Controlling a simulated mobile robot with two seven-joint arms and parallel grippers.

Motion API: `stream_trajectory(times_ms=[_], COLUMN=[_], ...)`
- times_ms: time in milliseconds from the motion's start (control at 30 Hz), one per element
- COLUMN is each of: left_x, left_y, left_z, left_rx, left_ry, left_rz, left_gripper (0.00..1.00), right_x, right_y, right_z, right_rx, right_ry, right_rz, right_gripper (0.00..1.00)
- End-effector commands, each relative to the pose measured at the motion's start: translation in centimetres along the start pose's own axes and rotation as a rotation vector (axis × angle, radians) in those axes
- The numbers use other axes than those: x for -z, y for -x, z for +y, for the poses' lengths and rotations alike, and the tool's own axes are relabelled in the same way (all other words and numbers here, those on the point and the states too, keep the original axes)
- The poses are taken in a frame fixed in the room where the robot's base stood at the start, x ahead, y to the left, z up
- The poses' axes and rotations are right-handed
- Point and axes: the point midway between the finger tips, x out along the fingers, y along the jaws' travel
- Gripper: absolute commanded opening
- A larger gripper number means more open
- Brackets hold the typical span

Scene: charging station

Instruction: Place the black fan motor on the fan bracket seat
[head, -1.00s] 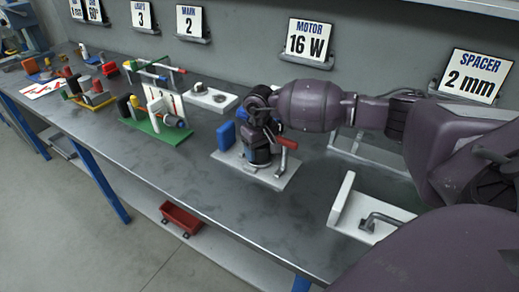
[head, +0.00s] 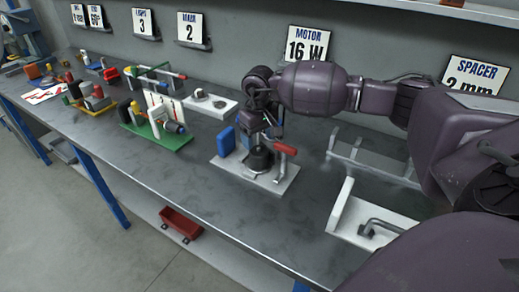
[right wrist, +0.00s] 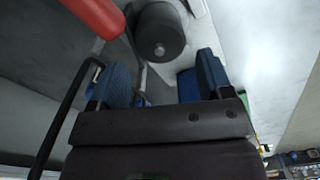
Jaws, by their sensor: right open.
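The black fan motor (head: 260,160), a dark cylinder, stands upright on the white-based fixture with the fan bracket (head: 262,182). The motor hides the seat under it, so I cannot see how exactly it sits. My right gripper (head: 264,132) is just above the motor, open and empty. In the right wrist view the two blue finger pads (right wrist: 163,78) are spread apart, and the motor (right wrist: 160,32) shows beyond them, clear of both. My left gripper is not in view.
A red-handled clamp (head: 286,149) stands close right of the motor, and a blue block (head: 226,142) close left. A white bracket (head: 345,212) with a grey metal handle is at right. A green-based fixture (head: 155,137) is further left. The bench front is clear.

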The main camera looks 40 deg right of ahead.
Motion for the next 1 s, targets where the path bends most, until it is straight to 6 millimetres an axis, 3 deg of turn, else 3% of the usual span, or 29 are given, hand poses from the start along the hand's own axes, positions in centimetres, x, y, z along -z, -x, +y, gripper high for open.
stream_trajectory(times_ms=[100, 333, 1000], left_x=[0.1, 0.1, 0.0], left_y=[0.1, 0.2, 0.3], left_z=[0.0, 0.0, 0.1], left_rx=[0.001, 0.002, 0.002], left_ry=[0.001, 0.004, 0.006], left_rz=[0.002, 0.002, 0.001], left_gripper=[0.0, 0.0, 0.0], right_x=[0.0, 0.0, 0.0], right_y=[2.2, 4.6, 5.0], right_z=[0.0, 0.0, 0.0], right_rx=[-0.001, -0.001, 0.0], right_ry=[0.0, 0.0, 0.0], right_rz=[0.003, 0.0, -0.001], right_gripper=[0.73, 0.73, 0.73])
